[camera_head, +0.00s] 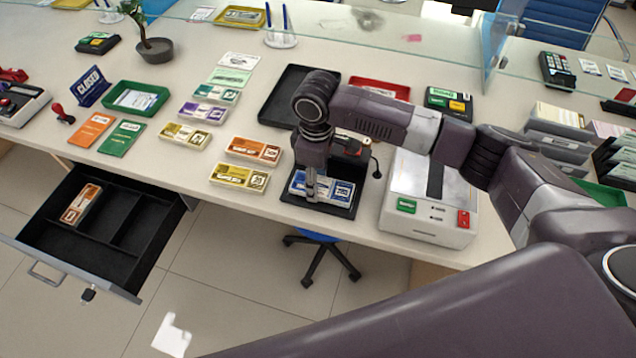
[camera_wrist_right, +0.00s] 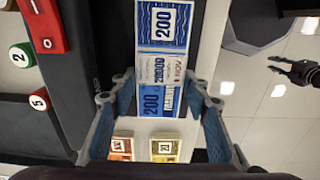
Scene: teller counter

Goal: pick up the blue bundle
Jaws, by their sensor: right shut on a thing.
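The blue bundle (camera_head: 341,190) lies at a black stand near the counter's front edge, with its blue printed notes facing up. It also shows in the wrist view (camera_wrist_right: 163,25), marked 200. My right gripper (camera_head: 311,190) reaches down over its left part and is shut on it. In the wrist view the gripper's fingers (camera_wrist_right: 160,95) stand on both sides of the bundle. The gripper hides part of the bundle in the head view. I cannot tell whether it is clear of the stand.
An open drawer (camera_head: 103,260) holds an orange bundle (camera_head: 82,204). Orange (camera_head: 253,150) and yellow (camera_head: 239,177) bundles lie left of the stand. A white machine (camera_head: 429,200) stands close on its right. A black tray (camera_head: 281,97) lies behind, and glass panels cross the counter's back.

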